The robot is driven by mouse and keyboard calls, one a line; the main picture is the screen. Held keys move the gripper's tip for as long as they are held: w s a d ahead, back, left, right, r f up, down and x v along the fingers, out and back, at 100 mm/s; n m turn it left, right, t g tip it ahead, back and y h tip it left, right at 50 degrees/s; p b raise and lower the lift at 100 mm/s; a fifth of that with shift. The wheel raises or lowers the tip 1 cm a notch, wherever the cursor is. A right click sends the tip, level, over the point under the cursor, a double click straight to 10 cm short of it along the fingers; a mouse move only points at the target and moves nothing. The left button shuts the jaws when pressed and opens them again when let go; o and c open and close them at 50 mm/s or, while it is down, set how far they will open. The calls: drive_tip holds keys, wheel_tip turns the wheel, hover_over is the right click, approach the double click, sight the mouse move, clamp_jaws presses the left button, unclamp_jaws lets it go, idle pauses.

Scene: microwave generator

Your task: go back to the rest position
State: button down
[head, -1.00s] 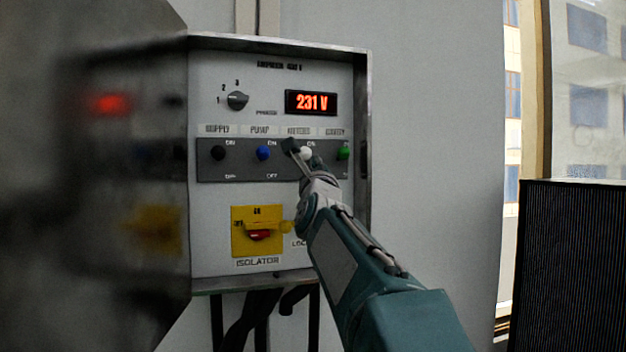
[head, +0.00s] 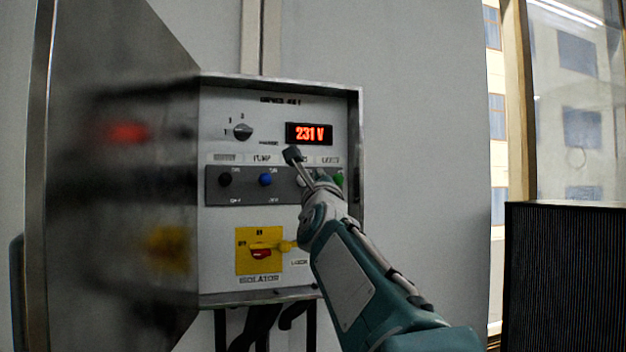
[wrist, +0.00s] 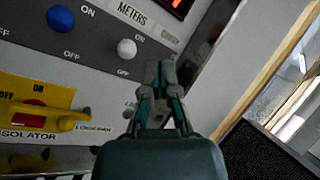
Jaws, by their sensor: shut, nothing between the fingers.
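My gripper (head: 297,160) is shut and empty in front of the control panel (head: 215,272), and my arm reaches up to it from the lower right in the head view. In the wrist view my gripper (wrist: 161,75) points at the panel's right part, just right of the white knob (wrist: 127,48) labelled METERS. In the head view the gripper hides part of the switch row. The blue knob (head: 265,179) and black knob (head: 225,179) show to its left, and the green knob (head: 338,179) is partly visible to its right.
The display (head: 309,134) reads 231 V, with a rotary selector (head: 243,131) to its left. A yellow isolator (head: 259,251) with a red part sits below. The open metal door (head: 110,60) stands at left. A dark ribbed box (head: 565,270) stands at right by the window.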

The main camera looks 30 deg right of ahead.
drive_tip(key=s+a+f+n+g+y, duration=0.3)
drive_tip(key=s+a+f+n+y, duration=0.15)
drive_tip(key=a+f+n, duration=0.5)
drive_tip(key=s+a+f+n+g+y, duration=0.4)
drive_tip(key=a+f+n+y, duration=0.15)
drive_tip(key=f+n, duration=0.7)
drive_tip(key=s+a+f+n+g, duration=0.2)
drive_tip(key=s+f+n+g, duration=0.2)
drive_tip(key=s+f, duration=0.6)
drive_tip(key=s+a+f+n+g, duration=0.2)
drive_tip(key=s+f+n+g, duration=0.2)
drive_tip(key=s+f+n, duration=0.4)
wheel_tip(320, 180, down, 7)
drive_tip(key=shift+s+r, duration=0.1)
drive_tip(key=shift+s, duration=0.75)
drive_tip(key=shift+a, duration=0.1)
